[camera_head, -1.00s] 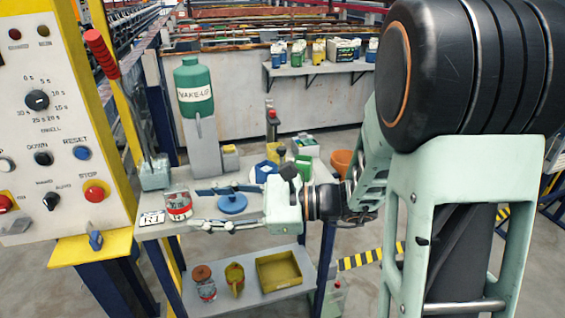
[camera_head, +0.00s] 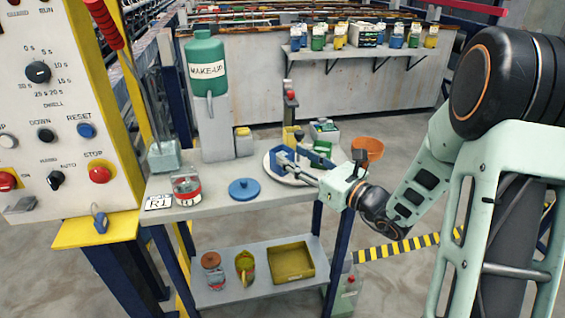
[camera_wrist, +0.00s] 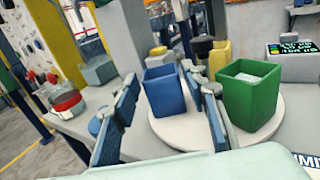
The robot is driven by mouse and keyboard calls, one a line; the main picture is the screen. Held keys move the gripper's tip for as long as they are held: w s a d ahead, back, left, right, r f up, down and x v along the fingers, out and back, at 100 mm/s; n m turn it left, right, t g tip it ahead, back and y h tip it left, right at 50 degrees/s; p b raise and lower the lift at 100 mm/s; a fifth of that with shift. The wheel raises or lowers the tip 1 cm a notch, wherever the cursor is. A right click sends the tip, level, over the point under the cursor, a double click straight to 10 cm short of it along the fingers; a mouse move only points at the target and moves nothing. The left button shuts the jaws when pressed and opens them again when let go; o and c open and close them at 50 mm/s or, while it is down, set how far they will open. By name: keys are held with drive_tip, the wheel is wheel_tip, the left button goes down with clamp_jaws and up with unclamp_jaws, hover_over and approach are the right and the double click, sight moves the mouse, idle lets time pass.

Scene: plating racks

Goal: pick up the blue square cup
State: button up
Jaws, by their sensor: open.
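The blue square cup (camera_wrist: 166,92) stands upright on a round white plate (camera_wrist: 168,132) in the wrist view. My gripper (camera_wrist: 160,100) is open, with one blue-padded finger on the left of the cup and the other on its right. Whether the fingers touch the cup cannot be told. A green square cup (camera_wrist: 251,93) stands close on the right, outside the right finger. A yellow cup (camera_wrist: 220,55) is behind.
A blue round lid (camera_head: 244,189) and a red-banded jar (camera_head: 187,190) are left on the shelf. A large green bottle (camera_head: 206,62) and grey block stand behind. The lower shelf holds a yellow tray (camera_head: 292,262).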

sight(289, 155)
drive_tip(key=x, duration=0.5)
drive_tip(key=shift+f, duration=0.2)
drive_tip(key=shift+s, duration=0.1)
drive_tip(key=c, duration=0.9)
drive_tip(key=shift+r, duration=0.15)
